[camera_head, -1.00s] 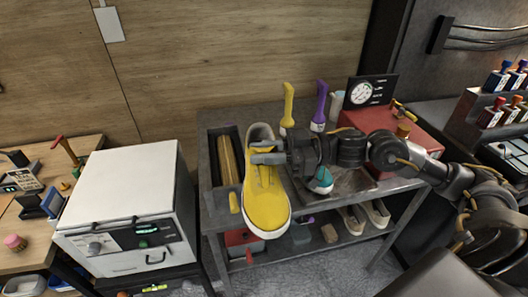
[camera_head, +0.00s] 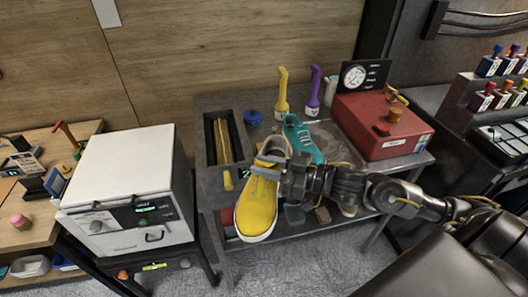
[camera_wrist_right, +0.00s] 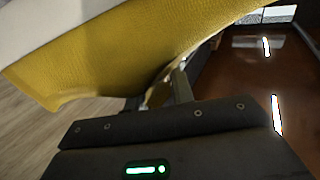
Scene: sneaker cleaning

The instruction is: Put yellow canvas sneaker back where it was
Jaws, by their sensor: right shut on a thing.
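The yellow canvas sneaker (camera_head: 257,207) hangs in the air, toe toward me, in front of the grey workbench's left part in the head view. My right gripper (camera_head: 268,172) is shut on its upper from the right side. In the right wrist view the yellow upper (camera_wrist_right: 150,50) fills the top, against the jaws, with the pale sole at the upper left. My left gripper is not in view.
The bench (camera_head: 208,190) holds a dark tray with a brown roll (camera_head: 225,150), a blue round item (camera_head: 253,117), yellow and purple bottles, and a red box with a gauge (camera_head: 385,128). A white oven-like box (camera_head: 130,185) stands left. The lower shelf is partly hidden.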

